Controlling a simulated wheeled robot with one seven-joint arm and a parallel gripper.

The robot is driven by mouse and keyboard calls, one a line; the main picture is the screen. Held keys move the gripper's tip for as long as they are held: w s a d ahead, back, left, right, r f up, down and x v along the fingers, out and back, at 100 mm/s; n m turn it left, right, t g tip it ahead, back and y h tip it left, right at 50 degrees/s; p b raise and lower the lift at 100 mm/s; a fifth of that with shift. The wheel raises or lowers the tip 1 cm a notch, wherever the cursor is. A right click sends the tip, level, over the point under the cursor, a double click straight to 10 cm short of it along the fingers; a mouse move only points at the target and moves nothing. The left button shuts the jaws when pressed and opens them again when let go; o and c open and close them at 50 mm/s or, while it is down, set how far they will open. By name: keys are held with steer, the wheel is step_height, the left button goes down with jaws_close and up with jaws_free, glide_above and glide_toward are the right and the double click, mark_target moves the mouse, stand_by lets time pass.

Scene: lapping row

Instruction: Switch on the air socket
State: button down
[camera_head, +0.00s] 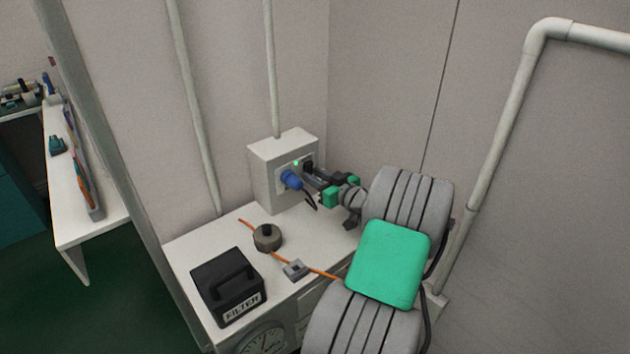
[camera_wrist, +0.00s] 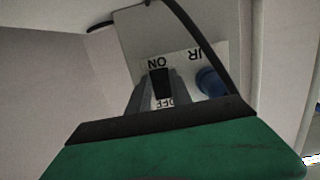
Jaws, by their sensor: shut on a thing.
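The air socket is a pale box (camera_head: 265,178) on the wall above the bench top, with a blue plug (camera_head: 291,179) in its front and a small green light (camera_head: 295,162) lit. Its black switch (camera_wrist: 161,82) sits between the ON and OFF marks, which read upside down in the wrist view. My gripper (camera_head: 313,174) is at the front of the box, and its fingers (camera_wrist: 160,98) are shut on the switch, one on each side. The blue plug (camera_wrist: 210,81) is right of the fingers in the wrist view. The fingers partly cover the OFF mark.
The bench (camera_head: 210,234) below holds a black filter box (camera_head: 228,288), a round brown weight (camera_head: 267,237), and a grey block (camera_head: 295,270) on an orange cord. A dark cable hangs near the plug. Pipes run up the wall, and another bench (camera_head: 76,205) stands at far left.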

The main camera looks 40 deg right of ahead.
steer(key=c, duration=1.2)
jaws_free()
steer(key=shift+o, duration=0.2)
steer(key=s+r, duration=0.1)
steer(key=s, duration=0.6)
steer(key=shift+s+a, duration=0.3)
steer(key=shift+s, duration=0.05)
steer(key=shift+s, duration=0.1)
